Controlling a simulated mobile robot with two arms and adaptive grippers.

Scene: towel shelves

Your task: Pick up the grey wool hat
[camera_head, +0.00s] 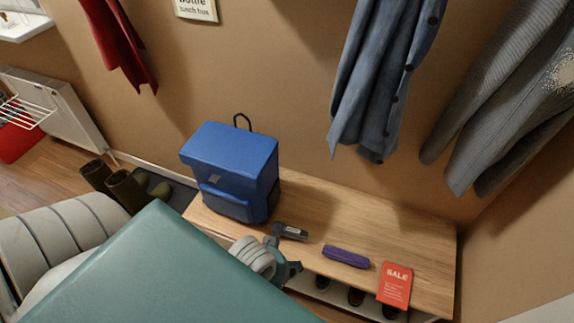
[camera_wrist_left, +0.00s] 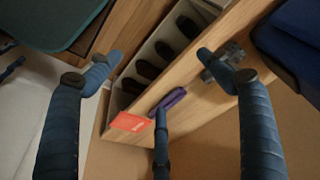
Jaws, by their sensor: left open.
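I cannot make out a grey wool hat in either view. A small dark grey object (camera_head: 290,232) lies on the wooden bench in front of the blue bag; it also shows near a finger in the left wrist view (camera_wrist_left: 228,66), and I cannot tell what it is. My left gripper (camera_head: 284,262) is at the bench's front edge, just in front of this object. In the left wrist view its blue fingers (camera_wrist_left: 155,78) are spread wide with nothing between them. My right gripper is not in view.
On the bench (camera_head: 315,205) stand a blue bag (camera_head: 232,172), a purple case (camera_head: 346,257) and a red SALE card (camera_head: 396,285). Dark shoes (camera_wrist_left: 165,50) sit below. A denim garment (camera_head: 385,85) and a grey garment (camera_head: 500,100) hang above. The bench's back middle is clear.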

